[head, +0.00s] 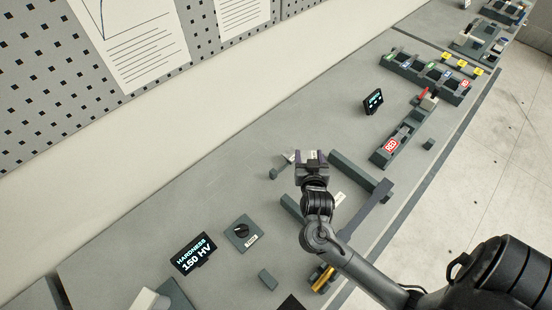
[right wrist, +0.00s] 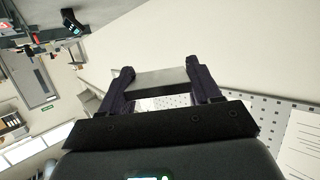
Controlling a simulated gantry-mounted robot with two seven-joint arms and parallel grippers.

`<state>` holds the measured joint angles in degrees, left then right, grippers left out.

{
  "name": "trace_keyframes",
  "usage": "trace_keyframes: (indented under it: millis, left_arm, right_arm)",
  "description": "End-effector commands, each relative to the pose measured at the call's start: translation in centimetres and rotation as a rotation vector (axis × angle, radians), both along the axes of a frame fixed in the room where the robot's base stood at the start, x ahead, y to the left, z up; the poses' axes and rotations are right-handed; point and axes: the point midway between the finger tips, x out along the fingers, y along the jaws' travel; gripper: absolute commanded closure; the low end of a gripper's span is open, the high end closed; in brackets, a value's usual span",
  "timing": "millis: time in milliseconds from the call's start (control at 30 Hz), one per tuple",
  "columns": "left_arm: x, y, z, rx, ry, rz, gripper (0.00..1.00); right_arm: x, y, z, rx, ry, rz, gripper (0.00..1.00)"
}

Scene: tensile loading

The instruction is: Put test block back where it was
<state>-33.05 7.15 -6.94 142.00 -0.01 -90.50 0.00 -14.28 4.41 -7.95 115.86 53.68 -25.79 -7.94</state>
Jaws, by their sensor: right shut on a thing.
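My right gripper (head: 312,157) is over the grey bench in the head view, its arm coming in from the lower right. In the right wrist view the two dark fingers of my right gripper (right wrist: 160,69) are shut on a flat grey metal block, which I take to be the test block (right wrist: 160,84). The block spans the gap between the fingers. In the head view the block is mostly hidden by the gripper, and its height above the bench is hard to tell. My left gripper is in neither view.
Dark rails (head: 353,170) lie beside my right gripper. A red-labelled fixture (head: 400,140), a small display (head: 373,102) and a slotted rack (head: 427,75) are farther right.

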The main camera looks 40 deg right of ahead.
Motion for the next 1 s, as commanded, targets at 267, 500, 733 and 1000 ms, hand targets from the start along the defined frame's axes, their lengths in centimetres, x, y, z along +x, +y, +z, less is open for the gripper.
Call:
trace_keyframes:
  millis: [267, 500, 733, 1000]
  left_arm:
    - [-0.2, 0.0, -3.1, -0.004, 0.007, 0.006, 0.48]
    - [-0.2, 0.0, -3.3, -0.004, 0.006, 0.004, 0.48]
    - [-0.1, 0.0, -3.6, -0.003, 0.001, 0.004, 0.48]
    - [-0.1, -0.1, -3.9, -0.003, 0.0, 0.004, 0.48]
  right_arm:
    - [1.2, 0.1, -2.0, 0.0, -0.002, -0.002, 0.77]
    - [4.4, 1.5, -3.9, 0.0, -0.002, -0.002, 0.77]
    - [8.6, 3.4, -6.7, -0.002, -0.001, -0.001, 0.77]
    - [11.4, 4.7, -8.5, 0.0, -0.002, -0.002, 0.77]
